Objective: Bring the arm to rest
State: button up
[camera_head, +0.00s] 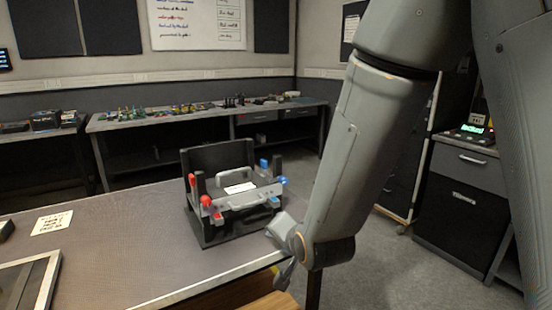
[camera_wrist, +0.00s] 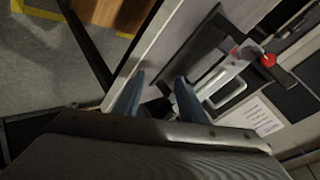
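My arm (camera_head: 365,140) reaches down from the upper right in the head view, with its wrist (camera_head: 325,247) bent beside the table's right end. My gripper shows in the wrist view (camera_wrist: 155,97) as two blue-grey fingers standing apart with a gap between them. Nothing shows held between the fingers.
A dark device (camera_head: 225,224) with red and blue knobs and grey handles stands on the table (camera_head: 130,240), just left of my wrist. A paper card (camera_head: 52,222) and a framed tray (camera_head: 40,282) lie at left. A cabinet (camera_head: 455,200) stands at right. Floor between is clear.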

jog(key=s+d+r+n+g+h+p, duration=0.1)
jog(key=s+d+n+g, duration=0.6)
jog(key=s+d, duration=1.1)
jog(key=s+g+h+p, duration=0.1)
jog(key=g+h, duration=0.1)
jog(key=g, duration=0.1)
jog(key=shift+d+r+p, duration=0.4)
jog(key=shift+s, duration=0.1)
